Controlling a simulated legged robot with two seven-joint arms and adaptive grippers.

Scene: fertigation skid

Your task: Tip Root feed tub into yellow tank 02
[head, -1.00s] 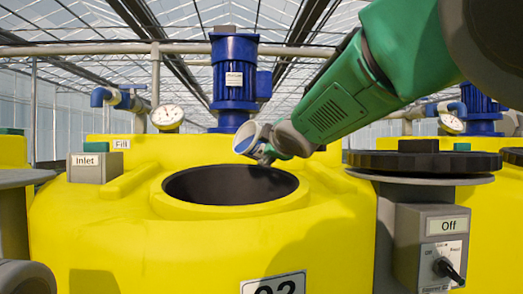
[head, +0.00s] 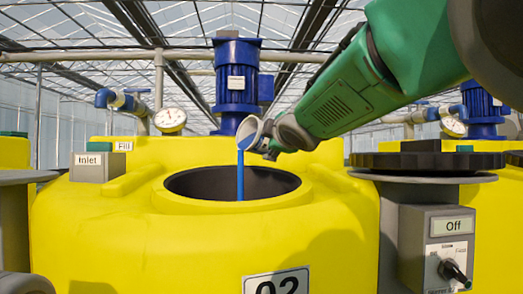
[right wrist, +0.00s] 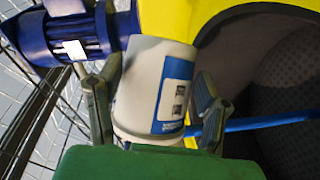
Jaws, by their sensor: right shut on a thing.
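The yellow tank 02 (head: 110,225) stands in the middle of the head view, its round top opening (head: 215,183) uncovered and dark inside. My right gripper (head: 262,140) is above the right part of the opening. It is shut on a white tub (head: 247,130), which is tilted over the opening. In the right wrist view the tub (right wrist: 147,80) sits between the two fingers (right wrist: 152,100) and shows a blue label; its print is too small to read. A thin blue stream (head: 240,175) falls from the tub into the opening. My left gripper is not in view.
A blue motor (head: 236,80) stands behind the opening. A grey Inlet box (head: 97,167) and a gauge (head: 170,120) are at the left. A black lid (head: 427,161) rests on a grey stand at the right, above a switch box (head: 436,245) reading Off.

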